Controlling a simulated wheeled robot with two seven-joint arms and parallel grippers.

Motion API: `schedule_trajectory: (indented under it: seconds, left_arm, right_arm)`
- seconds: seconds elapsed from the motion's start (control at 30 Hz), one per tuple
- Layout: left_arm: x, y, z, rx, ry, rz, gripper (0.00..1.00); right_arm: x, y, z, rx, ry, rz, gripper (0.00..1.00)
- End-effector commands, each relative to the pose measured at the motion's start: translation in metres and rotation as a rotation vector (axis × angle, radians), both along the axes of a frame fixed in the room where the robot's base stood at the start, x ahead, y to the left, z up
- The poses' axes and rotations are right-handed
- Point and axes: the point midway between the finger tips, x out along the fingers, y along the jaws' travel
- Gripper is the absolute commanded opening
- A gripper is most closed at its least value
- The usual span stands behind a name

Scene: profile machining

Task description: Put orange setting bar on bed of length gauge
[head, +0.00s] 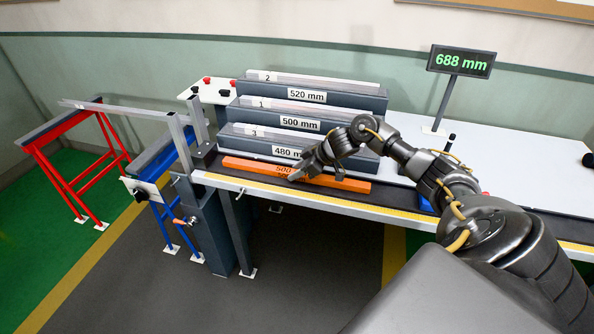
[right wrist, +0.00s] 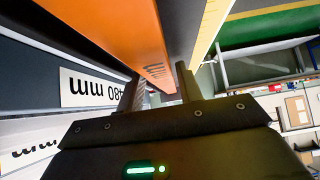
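The orange setting bar (head: 340,183) is long and flat-sided, with a partly hidden "500" label. It lies lengthwise on the dark bed (head: 395,196) along the table's front edge, in front of the 480 mm rack. My right gripper (head: 298,174) is low over the bar's middle and hides part of it. In the right wrist view the orange bar (right wrist: 120,35) runs between the two spread fingers of the right gripper (right wrist: 160,88); firm contact does not show. The display (head: 461,61) reads 688 mm. My left gripper is not in view.
Racks labelled 480 mm (head: 255,145), 500 mm (head: 345,123) and 520 mm (head: 350,99) stand close behind the bar, each with a pale profile on it. A grey upright stop (head: 197,122) stands at the left end. The white table top (head: 510,160) is mostly clear at right.

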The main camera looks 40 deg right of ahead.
Motion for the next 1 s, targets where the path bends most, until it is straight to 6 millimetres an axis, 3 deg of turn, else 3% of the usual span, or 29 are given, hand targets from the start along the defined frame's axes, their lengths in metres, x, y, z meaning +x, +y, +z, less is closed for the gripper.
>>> schedule_trajectory:
  seconds: [0.1,0.47,1.0]
  left_arm:
    - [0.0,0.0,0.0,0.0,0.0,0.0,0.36]
    - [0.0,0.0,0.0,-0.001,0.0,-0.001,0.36]
    - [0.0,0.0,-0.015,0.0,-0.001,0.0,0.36]
  right_arm:
    - [0.0,0.0,0.0,0.0,0.0,0.0,0.49]
    - [-0.003,-0.003,0.006,-0.002,0.0,-0.001,0.49]
    - [-0.061,-0.043,0.074,-0.004,0.001,0.0,0.49]
